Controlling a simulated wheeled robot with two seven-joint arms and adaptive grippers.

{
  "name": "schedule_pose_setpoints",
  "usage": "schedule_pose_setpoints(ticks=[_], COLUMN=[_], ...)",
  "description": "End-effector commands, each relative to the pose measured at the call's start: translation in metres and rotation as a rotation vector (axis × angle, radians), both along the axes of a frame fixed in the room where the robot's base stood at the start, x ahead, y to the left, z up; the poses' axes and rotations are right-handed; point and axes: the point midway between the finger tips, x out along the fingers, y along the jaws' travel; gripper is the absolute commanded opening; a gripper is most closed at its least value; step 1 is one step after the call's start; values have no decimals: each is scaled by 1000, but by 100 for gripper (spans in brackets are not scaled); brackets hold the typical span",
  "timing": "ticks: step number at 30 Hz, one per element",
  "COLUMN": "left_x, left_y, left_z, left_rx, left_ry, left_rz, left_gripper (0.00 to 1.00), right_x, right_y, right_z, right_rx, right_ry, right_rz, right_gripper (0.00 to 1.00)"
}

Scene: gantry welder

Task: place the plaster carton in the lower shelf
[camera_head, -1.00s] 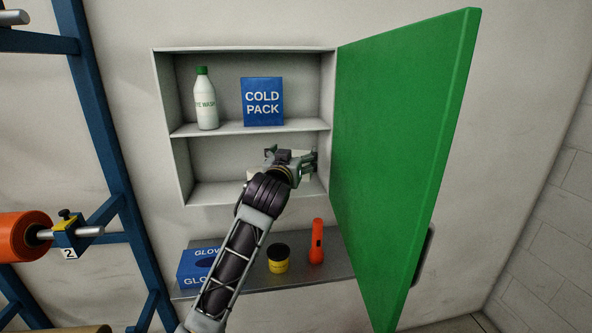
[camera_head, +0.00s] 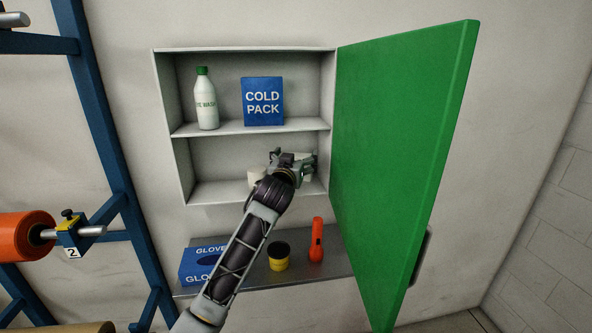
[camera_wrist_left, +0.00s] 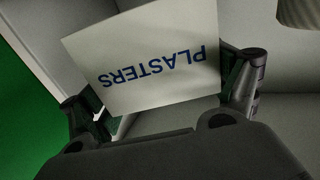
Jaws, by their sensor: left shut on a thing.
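The white plaster carton (camera_wrist_left: 145,60), with blue "PLASTERS" lettering upside down in the left wrist view, sits between the fingers of my left gripper (camera_wrist_left: 165,92). The gripper is shut on it. In the head view my left gripper (camera_head: 292,160) is at the right part of the lower shelf (camera_head: 215,192) and hides most of the carton. I cannot tell whether the carton touches the shelf floor. My right gripper is not in view.
A pale roll (camera_head: 257,175) stands on the lower shelf, left of my gripper. A bottle (camera_head: 206,100) and a cold pack (camera_head: 263,102) stand above. The open green door (camera_head: 400,140) borders the right. A glove box (camera_head: 200,268), yellow-black tub (camera_head: 278,257) and orange torch (camera_head: 316,240) are below.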

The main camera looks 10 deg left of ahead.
Motion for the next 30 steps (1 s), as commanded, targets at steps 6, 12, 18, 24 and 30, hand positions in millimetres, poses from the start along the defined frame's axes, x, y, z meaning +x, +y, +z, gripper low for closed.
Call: schedule_pose_setpoints(ticks=[6,12,18,24,30], left_x=[0,0,0,2,4], left_y=[0,0,0,0,0], left_z=[-1,-3,-20,-37,-40], left_rx=[0,0,0,2,0], left_ry=[-1,0,2,1,-1], left_rz=[0,0,-1,-1,-1], left_gripper=[65,65,65,65,65], right_x=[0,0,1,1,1], right_y=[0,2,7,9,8], right_z=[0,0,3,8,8], right_rx=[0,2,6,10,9], right_ry=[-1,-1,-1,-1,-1], right_rz=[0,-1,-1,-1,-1], right_gripper=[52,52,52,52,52])
